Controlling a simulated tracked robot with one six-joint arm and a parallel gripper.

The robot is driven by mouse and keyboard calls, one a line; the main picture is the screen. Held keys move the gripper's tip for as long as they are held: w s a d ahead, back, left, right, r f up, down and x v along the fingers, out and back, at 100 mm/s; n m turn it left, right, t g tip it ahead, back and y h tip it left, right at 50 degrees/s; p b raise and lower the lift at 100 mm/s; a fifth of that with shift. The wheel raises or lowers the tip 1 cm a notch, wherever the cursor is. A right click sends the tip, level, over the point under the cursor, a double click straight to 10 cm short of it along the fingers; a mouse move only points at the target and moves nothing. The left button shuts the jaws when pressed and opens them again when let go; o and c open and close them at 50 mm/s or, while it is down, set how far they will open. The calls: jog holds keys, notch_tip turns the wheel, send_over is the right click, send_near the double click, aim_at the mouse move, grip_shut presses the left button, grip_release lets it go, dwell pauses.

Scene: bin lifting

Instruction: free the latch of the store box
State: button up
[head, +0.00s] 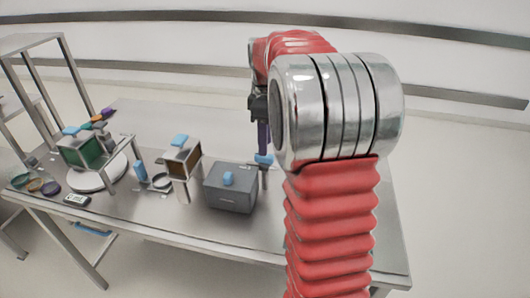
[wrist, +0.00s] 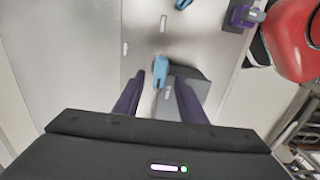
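A dark grey box (head: 230,198) with a blue knob on its front stands near the front of the metal table; I take it for the store box. A blue handle (head: 264,159) on a short post stands at its right, close under my gripper (head: 263,150). In the wrist view my purple fingers (wrist: 159,100) are apart and empty. A blue handle (wrist: 160,70) shows between and a little beyond the fingertips, with a dark grey box (wrist: 200,72) partly behind the right finger. I cannot tell whether a finger touches the handle. No separate latch can be made out.
A brown-fronted box (head: 183,158) and a green-fronted box (head: 82,150), both with blue tops, stand to the left. A white round plate (head: 98,178), a small display (head: 77,200) and several coloured discs lie further left. The table's back middle is clear.

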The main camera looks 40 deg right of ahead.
aim_at(260, 162)
jog(key=shift+f, duration=2.3)
jog(key=shift+c, duration=0.7)
grip_shut()
